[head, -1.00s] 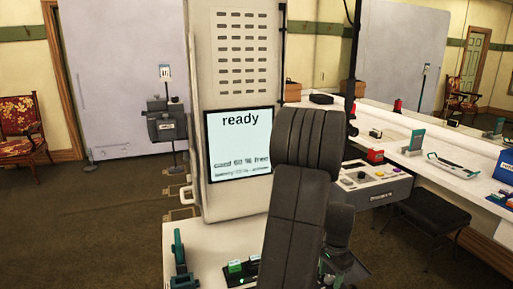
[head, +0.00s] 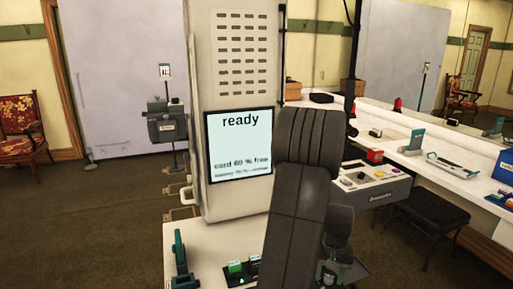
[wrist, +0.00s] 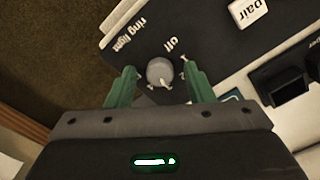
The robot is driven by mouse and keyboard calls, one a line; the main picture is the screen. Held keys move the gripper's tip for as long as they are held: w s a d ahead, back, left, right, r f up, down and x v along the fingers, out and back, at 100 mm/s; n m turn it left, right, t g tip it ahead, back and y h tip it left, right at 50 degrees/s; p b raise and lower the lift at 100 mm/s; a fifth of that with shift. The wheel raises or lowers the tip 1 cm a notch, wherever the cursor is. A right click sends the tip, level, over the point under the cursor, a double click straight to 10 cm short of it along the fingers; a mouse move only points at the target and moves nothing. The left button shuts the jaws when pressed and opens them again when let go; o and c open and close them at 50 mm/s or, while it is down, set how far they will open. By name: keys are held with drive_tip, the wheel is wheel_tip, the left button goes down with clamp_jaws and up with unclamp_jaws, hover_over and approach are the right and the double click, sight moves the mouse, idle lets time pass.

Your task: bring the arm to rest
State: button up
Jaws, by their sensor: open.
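My gripper (wrist: 160,80) is open in the wrist view, with its two green fingers spread apart. A round grey knob (wrist: 160,71) shows in the gap between the fingertips, with a visible gap on each side. The knob sits on a dark panel (wrist: 185,28) with the words "ring light" and "off", seen upside down. Whether the fingers stand around the knob or above it, I cannot tell. In the head view my dark arm rises in front of the white cabinet and hides much of the area behind it.
A white cabinet (head: 242,20) with a lit screen (head: 240,145) reading "ready" stands close ahead. A white counter (head: 445,160) with several items runs along the right, with a black stool (head: 433,217) below. A "pair" label (wrist: 255,12) is near the knob.

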drive_tip(key=shift+n, duration=0.6)
